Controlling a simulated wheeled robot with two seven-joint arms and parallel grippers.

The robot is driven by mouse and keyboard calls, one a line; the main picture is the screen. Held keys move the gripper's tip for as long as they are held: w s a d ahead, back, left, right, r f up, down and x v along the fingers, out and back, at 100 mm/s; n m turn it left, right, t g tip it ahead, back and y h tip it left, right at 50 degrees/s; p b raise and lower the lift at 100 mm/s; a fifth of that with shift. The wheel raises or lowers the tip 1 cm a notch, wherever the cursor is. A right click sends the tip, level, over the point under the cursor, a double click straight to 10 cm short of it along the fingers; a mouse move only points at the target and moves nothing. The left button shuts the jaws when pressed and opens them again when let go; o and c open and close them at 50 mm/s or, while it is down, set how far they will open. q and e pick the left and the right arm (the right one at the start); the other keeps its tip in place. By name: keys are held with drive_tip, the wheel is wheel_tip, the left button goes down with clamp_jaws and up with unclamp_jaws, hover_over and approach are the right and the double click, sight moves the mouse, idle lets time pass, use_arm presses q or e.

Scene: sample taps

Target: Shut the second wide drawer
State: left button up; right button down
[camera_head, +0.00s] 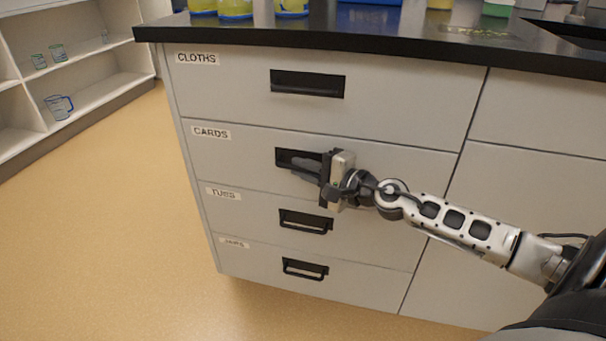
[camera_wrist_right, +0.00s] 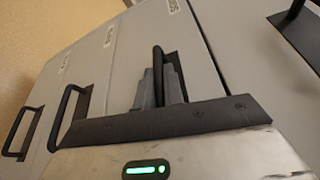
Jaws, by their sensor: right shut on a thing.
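The second wide drawer (camera_head: 235,158), labelled CARDS, is in a grey cabinet under a black worktop. Its front looks about flush with the fronts above and below; I cannot tell whether a small gap is left. My right gripper (camera_head: 302,166) is at its black handle (camera_head: 286,154) and partly covers it. In the right wrist view the right gripper's fingers (camera_wrist_right: 160,86) are shut on the upright-looking handle bar (camera_wrist_right: 158,58) of this drawer (camera_wrist_right: 138,52). My left gripper is not in view.
The CLOTHS drawer (camera_head: 400,95) is above, and two labelled drawers with black handles (camera_head: 306,221) are below; all look shut. The black worktop (camera_head: 400,45) overhangs and carries bottles (camera_head: 236,8). White shelves (camera_head: 100,92) stand at left. The floor (camera_head: 110,220) is clear.

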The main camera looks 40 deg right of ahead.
drive_tip(key=c, duration=1.5)
unclamp_jaws()
drive_tip(key=shift+w+d, duration=0.2)
drive_tip(key=shift+d, duration=0.05)
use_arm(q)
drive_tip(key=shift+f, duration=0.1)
use_arm(e)
drive_tip(key=shift+s, duration=0.15)
drive_tip(key=shift+s, duration=0.25)
use_arm(q)
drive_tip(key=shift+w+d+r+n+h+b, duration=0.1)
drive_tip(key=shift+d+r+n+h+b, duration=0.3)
drive_tip(key=shift+b, duration=0.75)
use_arm(e)
drive_tip(key=v, duration=1.5)
drive_tip(key=shift+s, duration=0.15)
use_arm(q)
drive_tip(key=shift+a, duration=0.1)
